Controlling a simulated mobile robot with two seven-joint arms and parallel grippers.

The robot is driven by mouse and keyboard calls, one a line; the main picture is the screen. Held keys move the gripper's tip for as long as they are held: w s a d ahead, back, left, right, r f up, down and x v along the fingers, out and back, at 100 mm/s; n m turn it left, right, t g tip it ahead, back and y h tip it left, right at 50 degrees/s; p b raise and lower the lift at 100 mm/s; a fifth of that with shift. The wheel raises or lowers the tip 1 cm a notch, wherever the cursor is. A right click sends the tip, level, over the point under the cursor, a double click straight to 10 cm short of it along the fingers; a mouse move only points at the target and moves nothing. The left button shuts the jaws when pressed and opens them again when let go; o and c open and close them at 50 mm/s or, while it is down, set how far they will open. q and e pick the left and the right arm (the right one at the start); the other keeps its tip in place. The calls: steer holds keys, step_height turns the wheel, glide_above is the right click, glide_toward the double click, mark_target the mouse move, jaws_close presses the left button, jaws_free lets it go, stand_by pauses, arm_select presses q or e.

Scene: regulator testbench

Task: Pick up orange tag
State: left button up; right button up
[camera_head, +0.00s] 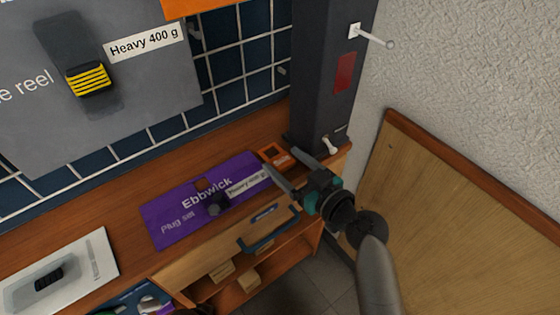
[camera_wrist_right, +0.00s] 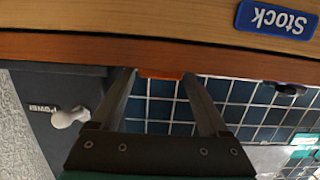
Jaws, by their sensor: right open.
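The orange tag (camera_head: 275,154) lies on the wooden bench top, near the foot of the dark column. It looks like a small orange piece with a dark middle, and the fingers partly cover it. My right gripper (camera_head: 282,162) is open, with its two fingers pointing at the tag and the tips beside or just short of it. In the right wrist view a strip of orange tag (camera_wrist_right: 163,75) shows at the bench edge between the open fingertips of the right gripper (camera_wrist_right: 160,77). I cannot tell whether they touch it. My left gripper is not in view.
A purple "Ebbwick" mat (camera_head: 165,225) lies left of the gripper. A dark column (camera_head: 325,80) with a white lever (camera_head: 329,144) stands behind. A blue handle (camera_head: 268,238) sits on the bench front. A wooden panel (camera_head: 450,200) leans at the right.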

mark_target(276, 157)
steer(key=shift+x, duration=1.2)
steer(key=shift+c, duration=0.3)
steer(key=c, duration=1.1)
